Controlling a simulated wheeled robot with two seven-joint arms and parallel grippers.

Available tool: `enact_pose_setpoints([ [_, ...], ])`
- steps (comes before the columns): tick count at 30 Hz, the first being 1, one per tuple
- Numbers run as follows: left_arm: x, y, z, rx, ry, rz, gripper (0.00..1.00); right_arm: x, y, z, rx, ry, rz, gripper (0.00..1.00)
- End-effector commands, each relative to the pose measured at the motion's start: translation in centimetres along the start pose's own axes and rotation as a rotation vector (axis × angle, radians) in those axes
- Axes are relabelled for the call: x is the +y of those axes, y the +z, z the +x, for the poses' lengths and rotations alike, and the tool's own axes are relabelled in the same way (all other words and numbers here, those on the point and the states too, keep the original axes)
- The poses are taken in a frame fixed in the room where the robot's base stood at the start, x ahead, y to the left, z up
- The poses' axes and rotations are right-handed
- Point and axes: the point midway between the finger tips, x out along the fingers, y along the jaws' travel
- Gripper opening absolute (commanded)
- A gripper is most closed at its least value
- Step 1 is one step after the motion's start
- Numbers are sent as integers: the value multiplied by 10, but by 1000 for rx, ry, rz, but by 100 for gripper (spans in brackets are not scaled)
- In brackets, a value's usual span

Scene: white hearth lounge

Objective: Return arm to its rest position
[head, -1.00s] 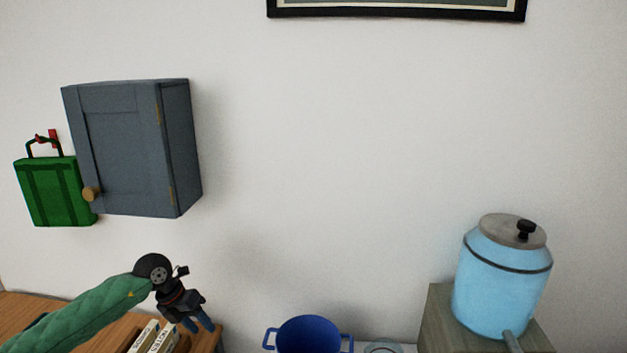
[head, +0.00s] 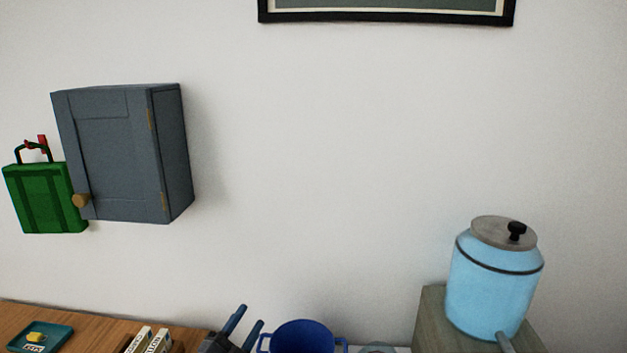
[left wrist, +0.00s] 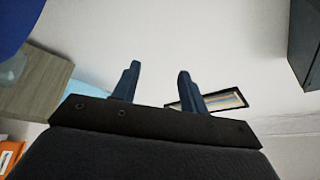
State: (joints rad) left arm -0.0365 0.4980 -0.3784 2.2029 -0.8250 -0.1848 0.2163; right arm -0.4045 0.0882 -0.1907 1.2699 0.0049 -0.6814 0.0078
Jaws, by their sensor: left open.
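My left gripper (head: 246,325) shows at the bottom edge of the head view, just left of the blue pot (head: 303,338). Its two blue fingers point up and stand apart, with nothing between them. In the left wrist view the same gripper (left wrist: 157,85) is open and empty, with white wall or ceiling beyond it. Most of my left arm is out of the head view. My right gripper is in neither view.
A grey-blue cabinet (head: 122,155) and a green bag (head: 45,198) hang on the wall. A light-blue dispenser (head: 494,285) stands on a wooden stand (head: 433,308) at right. A wooden surface (head: 95,328) at lower left holds a teal tray (head: 62,335) and small boxes (head: 158,341).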

Motion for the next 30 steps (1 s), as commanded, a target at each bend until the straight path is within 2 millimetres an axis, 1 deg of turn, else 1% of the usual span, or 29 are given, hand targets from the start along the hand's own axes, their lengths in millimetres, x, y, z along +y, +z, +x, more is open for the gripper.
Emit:
enact_pose_setpoints([
  [1, 3, 10, -12, -93, -14, -65, 43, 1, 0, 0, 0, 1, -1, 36],
  [4, 12, 33, -39, -285, -26, -182, 43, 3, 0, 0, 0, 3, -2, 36],
  [6, 21, 48, -62, -423, -21, -263, 43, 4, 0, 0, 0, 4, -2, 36],
  [8, 32, 59, -84, -539, -7, -329, 43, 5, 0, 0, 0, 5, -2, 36],
  [10, 46, 70, -112, -675, 18, -406, 43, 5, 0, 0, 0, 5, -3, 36],
  [13, 70, 78, -158, -867, 75, -511, 43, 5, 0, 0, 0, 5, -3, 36],
  [14, 78, 79, -172, -922, 97, -543, 43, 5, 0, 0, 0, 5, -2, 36],
  [15, 87, 79, -192, -995, 128, -580, 43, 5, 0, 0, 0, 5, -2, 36],
  [18, 108, 74, -233, -1146, 205, -663, 43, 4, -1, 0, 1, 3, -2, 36],
  [21, 122, 66, -265, -1252, 272, -721, 43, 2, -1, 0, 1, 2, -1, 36],
  [24, 133, 57, -290, -1334, 329, -764, 43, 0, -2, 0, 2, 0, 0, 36],
  [30, 148, 38, -330, -1454, 432, -832, 43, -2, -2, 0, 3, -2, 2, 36],
])
